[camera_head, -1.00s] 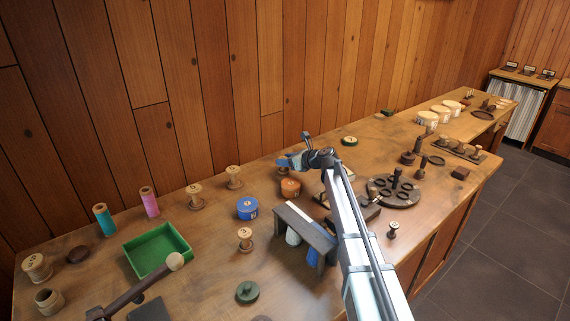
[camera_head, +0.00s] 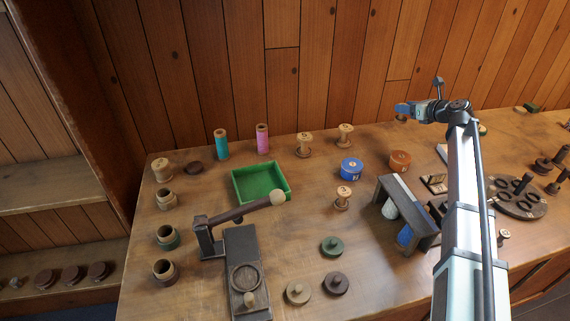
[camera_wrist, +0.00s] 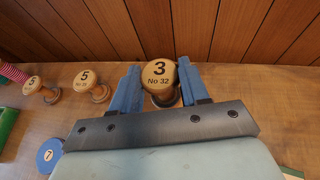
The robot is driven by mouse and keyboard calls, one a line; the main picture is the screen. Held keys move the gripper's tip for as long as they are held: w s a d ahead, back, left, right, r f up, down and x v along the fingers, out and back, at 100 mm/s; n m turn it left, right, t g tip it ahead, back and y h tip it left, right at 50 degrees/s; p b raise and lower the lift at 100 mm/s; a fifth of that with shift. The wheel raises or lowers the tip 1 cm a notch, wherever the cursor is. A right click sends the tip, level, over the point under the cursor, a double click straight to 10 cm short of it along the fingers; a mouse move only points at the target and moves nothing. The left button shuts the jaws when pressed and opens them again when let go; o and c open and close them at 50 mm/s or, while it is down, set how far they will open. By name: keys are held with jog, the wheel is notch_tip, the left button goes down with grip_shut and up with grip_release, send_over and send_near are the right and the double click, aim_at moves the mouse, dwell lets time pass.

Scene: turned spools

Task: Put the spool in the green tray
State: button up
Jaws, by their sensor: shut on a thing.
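My gripper (camera_head: 403,109) is at the back right of the bench in the head view. In the wrist view its blue fingers (camera_wrist: 160,85) are shut on a pale wooden spool (camera_wrist: 159,72), whose top reads "3 No 32". The spool is upright; its lower part is mostly hidden, and I cannot tell whether it touches the bench. In the head view only a small part of the spool (camera_head: 401,117) shows under the fingers. The green tray (camera_head: 262,184) is empty, well to the left of my gripper; a green edge shows at the left of the wrist view.
A lever with a ball knob (camera_head: 278,198) reaches over the tray's front corner. Teal (camera_head: 221,144) and pink (camera_head: 262,138) spools stand behind the tray.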

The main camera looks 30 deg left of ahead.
jog(key=s+a+n+g+y, duration=0.1)
jog(key=s+a+n+g, duration=0.1)
jog(key=s+a, duration=1.7)
jog(key=n+g+y, duration=0.1)
jog(key=n+g, duration=0.1)
send_over(263, 190)
jog(key=shift+f, duration=4.65)
jog(key=shift+f, duration=0.1)
jog(key=o, duration=1)
